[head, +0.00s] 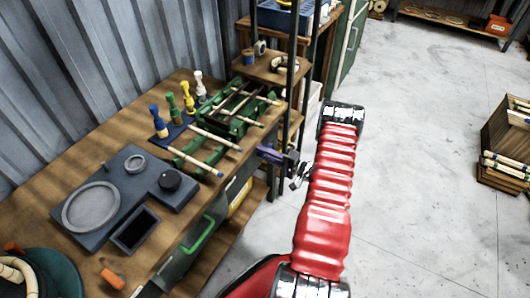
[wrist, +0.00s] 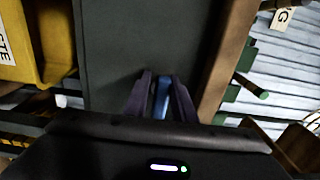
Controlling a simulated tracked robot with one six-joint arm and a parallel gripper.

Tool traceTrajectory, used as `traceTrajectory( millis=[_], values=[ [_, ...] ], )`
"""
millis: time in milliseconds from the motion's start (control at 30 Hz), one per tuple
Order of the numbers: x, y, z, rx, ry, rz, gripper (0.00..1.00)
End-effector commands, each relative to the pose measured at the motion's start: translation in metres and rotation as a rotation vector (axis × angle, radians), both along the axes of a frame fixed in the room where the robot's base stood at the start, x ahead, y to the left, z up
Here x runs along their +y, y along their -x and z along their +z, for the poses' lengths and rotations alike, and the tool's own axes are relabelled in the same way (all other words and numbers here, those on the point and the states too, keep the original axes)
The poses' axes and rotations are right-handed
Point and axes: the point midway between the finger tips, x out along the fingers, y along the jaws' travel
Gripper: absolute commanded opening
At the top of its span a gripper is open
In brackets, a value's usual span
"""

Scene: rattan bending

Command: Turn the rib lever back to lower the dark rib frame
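My gripper (head: 268,154) reaches from the red arm to the right end of the workbench, beside the green frame. In the wrist view its two dark fingers (wrist: 163,97) stand close together with a narrow blue strip (wrist: 162,98) between them. I cannot tell whether that strip is gripped or is part of the fingers. The dark green frame (head: 236,127) on the bench carries several pale rattan poles (head: 216,137). I cannot clearly pick out the rib lever or the dark rib frame; the gripper may hide part of them.
Blue (head: 158,122), green (head: 172,105), yellow (head: 188,98) and white (head: 200,87) pegs stand left of the frame. A grey plate device (head: 135,175) lies on the bench (head: 60,190). In the wrist view a yellow bin (wrist: 35,40) is at left. Open floor (head: 410,150) lies right.

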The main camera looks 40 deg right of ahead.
Motion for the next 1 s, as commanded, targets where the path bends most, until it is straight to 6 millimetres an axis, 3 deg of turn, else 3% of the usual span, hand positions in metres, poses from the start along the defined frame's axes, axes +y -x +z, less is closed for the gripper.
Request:
traceTrajectory(
  millis=[167, 567, 1000],
  values=[
    [0.0, 0.0, 0.001, -0.001, 0.001, 0.0, 0.35],
    [-0.004, 0.005, 0.002, -0.004, 0.002, -0.002, 0.36],
    [-0.026, 0.064, 0.002, -0.004, 0.002, -0.005, 0.36]
  ],
)
